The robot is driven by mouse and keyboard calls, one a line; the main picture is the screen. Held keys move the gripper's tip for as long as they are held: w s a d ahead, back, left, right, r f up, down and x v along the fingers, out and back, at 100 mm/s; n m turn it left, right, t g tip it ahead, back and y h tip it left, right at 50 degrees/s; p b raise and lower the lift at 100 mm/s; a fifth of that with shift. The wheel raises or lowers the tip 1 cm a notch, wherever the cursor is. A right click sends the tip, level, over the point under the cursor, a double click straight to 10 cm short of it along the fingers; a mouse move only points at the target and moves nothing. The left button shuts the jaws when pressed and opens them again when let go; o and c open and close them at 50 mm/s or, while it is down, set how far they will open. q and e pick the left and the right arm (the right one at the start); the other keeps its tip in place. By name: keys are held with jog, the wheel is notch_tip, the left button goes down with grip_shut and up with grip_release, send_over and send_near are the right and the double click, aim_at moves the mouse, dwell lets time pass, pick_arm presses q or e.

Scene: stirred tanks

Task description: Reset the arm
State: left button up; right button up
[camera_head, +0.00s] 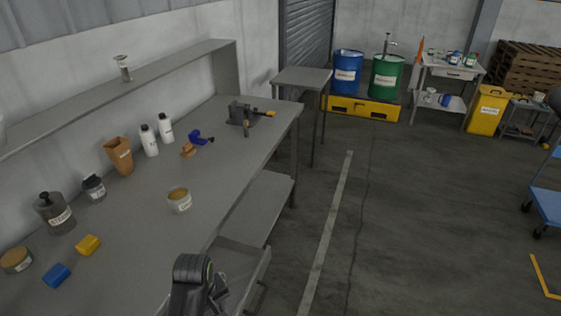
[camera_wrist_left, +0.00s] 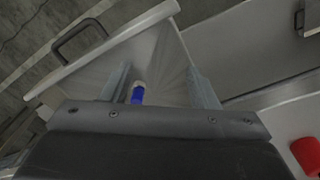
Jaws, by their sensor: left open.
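My left arm (camera_head: 195,285) comes in at the bottom of the head view, beside the front edge of the workbench (camera_head: 225,150). In the left wrist view my left gripper (camera_wrist_left: 163,85) is open, its two pale fingers apart with nothing held between them. Beyond the fingers is an open grey drawer (camera_wrist_left: 165,50) with a dark handle (camera_wrist_left: 78,38). A small blue and white object (camera_wrist_left: 138,92) shows in the drawer, between the fingers in the picture; its distance from them is hard to tell. My right gripper is in neither view.
The bench holds a labelled tub (camera_head: 180,200), a brown scoop-like container (camera_head: 119,155), white bottles (camera_head: 149,140), a vise-like tool (camera_head: 241,114) and blue and yellow blocks (camera_head: 88,245). The open drawer (camera_head: 262,272) juts out below the bench. The floor (camera_head: 430,210) to the right is mostly clear.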

pick_arm(q)
jog(key=s+a+r+m+t+y, duration=0.1)
jog(key=s+a+r+m, duration=0.1)
jog(key=s+a, duration=0.35)
jog(key=s+a+r+m+t, duration=0.1)
jog(key=s+a+r+m, duration=0.15)
jog(key=s, duration=0.65)
jog(key=s+a+r+m+t+y, duration=0.1)
jog(key=s+a+m, duration=0.2)
jog(key=s+a, duration=0.3)
notch_tip(320, 180, down, 30)
jog(key=s+g+b, duration=0.1)
jog(key=s+b, duration=0.1)
jog(key=b, duration=0.2)
jog(key=s+f+g+h+b, duration=0.1)
jog(key=s+f+b, duration=0.1)
jog(key=s+f, duration=1.2)
notch_tip(320, 180, down, 4)
jog(key=shift+d+r+n+b, duration=0.2)
jog(key=shift+d+n+b, duration=0.15)
jog(key=shift+d+b, duration=0.1)
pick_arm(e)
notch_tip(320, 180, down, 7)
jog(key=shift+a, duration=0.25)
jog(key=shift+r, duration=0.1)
